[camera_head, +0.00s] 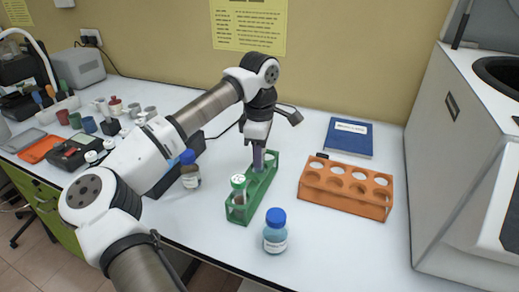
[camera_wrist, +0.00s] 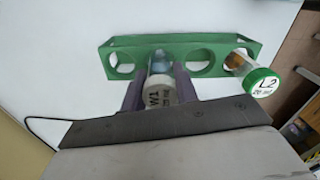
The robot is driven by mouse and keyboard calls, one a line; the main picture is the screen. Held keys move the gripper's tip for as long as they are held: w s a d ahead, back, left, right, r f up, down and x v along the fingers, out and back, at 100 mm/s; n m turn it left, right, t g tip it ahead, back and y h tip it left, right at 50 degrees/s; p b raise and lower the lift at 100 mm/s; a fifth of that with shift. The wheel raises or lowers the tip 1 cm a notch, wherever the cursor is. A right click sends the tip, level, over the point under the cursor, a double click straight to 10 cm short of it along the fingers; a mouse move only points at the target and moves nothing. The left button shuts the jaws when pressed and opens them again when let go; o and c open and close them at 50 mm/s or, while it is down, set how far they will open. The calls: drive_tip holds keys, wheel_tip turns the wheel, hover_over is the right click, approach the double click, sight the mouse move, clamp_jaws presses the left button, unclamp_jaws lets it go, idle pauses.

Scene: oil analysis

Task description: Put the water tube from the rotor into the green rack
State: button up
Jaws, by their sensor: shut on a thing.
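The green rack (camera_head: 262,186) stands on the white table. It also spans the wrist view (camera_wrist: 218,48). My gripper (camera_head: 259,160) points down over the far part of the rack. In the wrist view my gripper (camera_wrist: 158,88) is shut on the water tube (camera_wrist: 160,94), which has a white cap marked W1. Its bluish lower part lines up with a middle hole of the rack and seems to be in it; the depth cannot be told. A green-capped tube marked L2 (camera_wrist: 262,85) sits in the rack's near end hole, also seen in the head view (camera_head: 238,184).
An orange rack (camera_head: 346,186) stands right of the green rack, with a blue book (camera_head: 348,137) behind it. A blue-capped bottle (camera_head: 275,232) stands in front and another bottle (camera_head: 190,170) at left. A large white machine (camera_head: 455,150) bounds the right.

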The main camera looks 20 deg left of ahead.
drive_tip(key=shift+f, duration=0.2)
drive_tip(key=o, duration=1)
wheel_tip(320, 180, up, 14)
drive_tip(key=shift+f+b, duration=0.1)
drive_tip(key=shift+b, duration=0.5)
